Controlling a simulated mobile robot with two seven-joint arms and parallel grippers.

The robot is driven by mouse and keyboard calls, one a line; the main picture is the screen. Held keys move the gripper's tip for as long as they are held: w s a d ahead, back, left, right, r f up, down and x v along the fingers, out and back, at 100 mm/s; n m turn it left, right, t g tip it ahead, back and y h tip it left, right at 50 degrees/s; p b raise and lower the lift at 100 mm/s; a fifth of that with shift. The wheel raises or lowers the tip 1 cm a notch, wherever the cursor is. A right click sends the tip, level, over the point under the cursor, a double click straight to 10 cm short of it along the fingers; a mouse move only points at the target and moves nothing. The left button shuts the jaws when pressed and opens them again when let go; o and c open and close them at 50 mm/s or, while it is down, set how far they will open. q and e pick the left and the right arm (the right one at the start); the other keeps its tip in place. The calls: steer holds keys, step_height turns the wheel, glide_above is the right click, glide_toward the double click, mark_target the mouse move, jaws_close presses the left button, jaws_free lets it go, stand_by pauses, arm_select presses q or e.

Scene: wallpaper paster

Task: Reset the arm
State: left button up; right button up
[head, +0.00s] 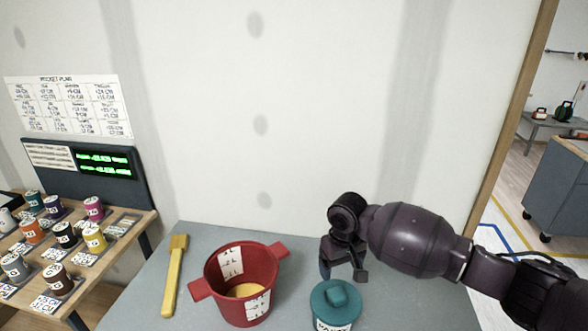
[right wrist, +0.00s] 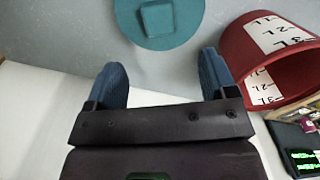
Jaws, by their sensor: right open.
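My right gripper (head: 343,273) is in the head view, above the grey table behind the teal-lidded jar. In the right wrist view its two blue fingers (right wrist: 160,85) stand wide apart with nothing between them. The teal jar (head: 335,305) stands upright on the table just in front of the gripper; its round teal lid (right wrist: 158,20) lies beyond the fingertips in the right wrist view. The gripper and the jar look apart. My left gripper is not in view.
A red two-handled bucket (head: 212,285) with yellow contents stands left of the jar. A yellow brush (head: 174,275) lies left of it. A wooden shelf (head: 140,222) with several small paint cans is at the left. A white wall rises behind the grey table (head: 185,235).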

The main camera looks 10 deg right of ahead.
steer(key=w+a+r+n+t+y, duration=0.5)
steer(key=w+a+r+t+y, duration=0.1)
steer(key=a+r+t, duration=0.25)
steer(key=s+d+f+m+t+h, duration=0.1)
steer(key=s+d+f+m+h, duration=0.1)
steer(key=s+d+f, duration=0.4)
steer(key=s+d+f+m+t+h+b, duration=0.1)
steer(key=s+d+f, duration=0.6)
steer(key=s, duration=0.8)
steer(key=s+d+f+m+t+h, duration=0.1)
steer(key=s+d+f+m+h, duration=0.2)
steer(key=s+d+f, duration=0.3)
steer(key=s+f+m, duration=0.1)
steer(key=s+f, duration=0.3)
steer(key=s, duration=0.1)
steer(key=shift+s+d+f+b, duration=0.15)
steer(key=shift+s+f+b, duration=0.05)
steer(key=shift+s+b, duration=0.2)
